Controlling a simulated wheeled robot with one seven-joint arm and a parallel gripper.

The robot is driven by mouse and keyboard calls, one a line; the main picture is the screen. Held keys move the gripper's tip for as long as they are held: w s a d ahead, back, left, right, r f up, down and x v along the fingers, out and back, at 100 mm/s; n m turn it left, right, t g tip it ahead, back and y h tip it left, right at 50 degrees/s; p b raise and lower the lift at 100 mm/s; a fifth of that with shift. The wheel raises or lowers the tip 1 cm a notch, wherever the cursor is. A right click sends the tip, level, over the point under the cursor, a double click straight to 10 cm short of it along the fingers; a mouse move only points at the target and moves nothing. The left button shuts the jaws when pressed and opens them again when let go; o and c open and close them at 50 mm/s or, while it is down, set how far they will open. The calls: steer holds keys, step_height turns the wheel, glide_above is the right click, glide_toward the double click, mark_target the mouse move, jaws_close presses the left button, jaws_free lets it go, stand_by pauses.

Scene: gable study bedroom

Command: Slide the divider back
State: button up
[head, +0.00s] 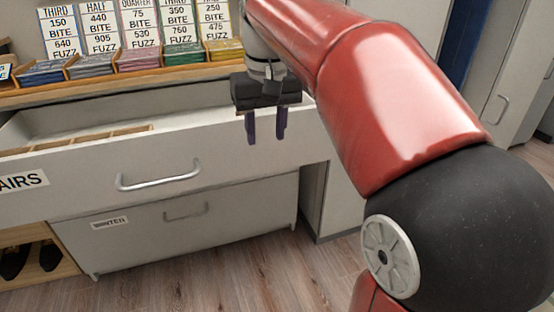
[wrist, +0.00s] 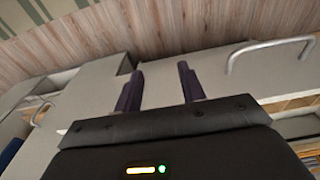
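Wooden divider strips (head: 92,136) show inside the open upper drawer (head: 110,168), toward its left end; the high drawer front hides their lower parts. I cannot tell which strip is the divider of the task. My gripper (head: 266,136) hangs pointing down at the right end of this drawer, right of the wooden strips and apart from them. Its two purple fingers are apart with nothing between them. In the wrist view my gripper (wrist: 159,78) is also open and empty, over the pale drawer front, with some wooden strips (wrist: 290,103) at the right.
A wooden rack (head: 140,78) of card stacks and upright price cards stands behind the drawer. A closed lower drawer (head: 190,228) sits below. Dark shoes (head: 48,256) are in a cubby at lower left. Wood floor (head: 250,276) is clear in front. A tall cabinet (head: 500,85) stands at right.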

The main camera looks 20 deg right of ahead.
steer(key=s+f+t, duration=0.1)
steer(key=s+f, duration=0.2)
steer(key=s, duration=0.2)
steer(key=shift+s+f, duration=0.15)
steer(key=shift+f, duration=0.1)
